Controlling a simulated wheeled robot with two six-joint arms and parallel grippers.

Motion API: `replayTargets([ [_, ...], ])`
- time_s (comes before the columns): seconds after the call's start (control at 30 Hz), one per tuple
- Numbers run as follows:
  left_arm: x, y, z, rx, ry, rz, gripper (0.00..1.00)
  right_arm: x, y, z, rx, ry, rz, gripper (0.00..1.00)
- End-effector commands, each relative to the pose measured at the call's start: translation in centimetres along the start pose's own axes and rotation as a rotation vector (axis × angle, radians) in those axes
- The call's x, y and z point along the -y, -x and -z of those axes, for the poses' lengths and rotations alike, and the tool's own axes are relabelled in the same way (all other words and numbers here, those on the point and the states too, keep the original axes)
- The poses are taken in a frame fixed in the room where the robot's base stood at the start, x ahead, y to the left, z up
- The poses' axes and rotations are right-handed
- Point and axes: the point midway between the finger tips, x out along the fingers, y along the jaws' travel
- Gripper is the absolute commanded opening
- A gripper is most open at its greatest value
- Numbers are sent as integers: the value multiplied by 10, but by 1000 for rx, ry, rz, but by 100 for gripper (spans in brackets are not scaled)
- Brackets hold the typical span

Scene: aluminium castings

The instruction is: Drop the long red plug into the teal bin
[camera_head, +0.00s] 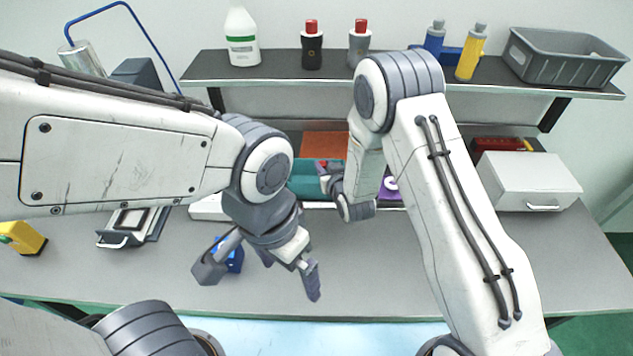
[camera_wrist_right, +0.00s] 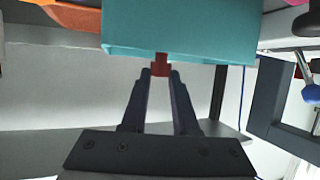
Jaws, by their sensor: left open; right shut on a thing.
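The teal bin (camera_head: 305,190) stands at the back of the bench, partly hidden by my arms; it also shows at the top of the right wrist view (camera_wrist_right: 185,30). My right gripper (camera_head: 325,174) is at the bin. Its two fingers are shut on the red plug (camera_wrist_right: 160,65), whose end shows between the fingertips and overlaps the bin's edge in that view. Whether the plug touches the bin I cannot tell. Most of the plug is hidden. My left gripper (camera_head: 260,278) is open and empty above the front of the bench, fingers spread.
A blue object (camera_head: 230,257) sits behind my left gripper. An orange bin (camera_head: 325,144) is behind the teal one, and a purple thing with a white roll (camera_head: 391,184) is right of it. A white drawer box (camera_head: 530,181) stands at right. A shelf (camera_head: 285,70) with bottles crosses above.

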Motion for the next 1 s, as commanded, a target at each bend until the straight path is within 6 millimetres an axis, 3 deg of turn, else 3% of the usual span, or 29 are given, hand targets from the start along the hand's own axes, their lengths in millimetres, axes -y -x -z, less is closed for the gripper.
replayTargets([
  [0.03,0,0,0,0,0,0,100,0,0,0,0,0,0,39],
  [0.1,0,0,0,0,0,0,100,0,0,0,0,0,0,63],
  [0.53,0,-4,0,0,0,0,100,0,8,0,-1,0,0,63],
  [1.0,2,-28,-2,0,-1,0,100,0,88,-1,0,0,0,63],
])
